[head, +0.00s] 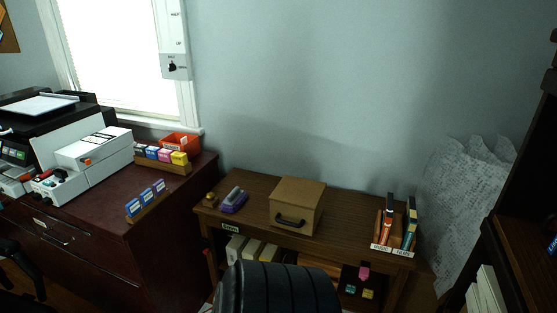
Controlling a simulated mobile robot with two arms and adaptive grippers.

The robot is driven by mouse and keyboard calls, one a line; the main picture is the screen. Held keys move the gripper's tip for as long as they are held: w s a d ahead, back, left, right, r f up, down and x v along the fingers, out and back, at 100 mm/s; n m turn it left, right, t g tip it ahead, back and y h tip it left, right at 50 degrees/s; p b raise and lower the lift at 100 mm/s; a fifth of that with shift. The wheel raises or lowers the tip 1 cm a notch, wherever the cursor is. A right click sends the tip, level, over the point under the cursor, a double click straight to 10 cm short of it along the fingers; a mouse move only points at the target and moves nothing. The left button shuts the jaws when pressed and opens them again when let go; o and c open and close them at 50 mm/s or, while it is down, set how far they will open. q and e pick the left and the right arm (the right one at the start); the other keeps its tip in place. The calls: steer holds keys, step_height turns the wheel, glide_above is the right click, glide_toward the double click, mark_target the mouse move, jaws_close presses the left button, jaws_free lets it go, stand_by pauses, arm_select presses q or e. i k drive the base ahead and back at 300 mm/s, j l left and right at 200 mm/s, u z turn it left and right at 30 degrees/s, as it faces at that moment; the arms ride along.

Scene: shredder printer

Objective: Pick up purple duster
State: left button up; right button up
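A small purple object with a grey upper part, which looks like the purple duster (234,201), lies on the brown wooden table near its left end. It sits left of a tan box and is apart from it. Nothing is touching it from above. I cannot make out either gripper in the head view.
The tan box (297,206) with a dark handle stands mid-table on the brown table (350,214). A small brassy item (211,199) is left of the duster. Labelled holders stand at the table's right end. A dark red cabinet (165,235) adjoins on the left. A black ribbed shape (285,290) blocks the bottom middle.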

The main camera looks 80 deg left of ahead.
mark_target(236, 200)
steer(key=u, duration=3.05)
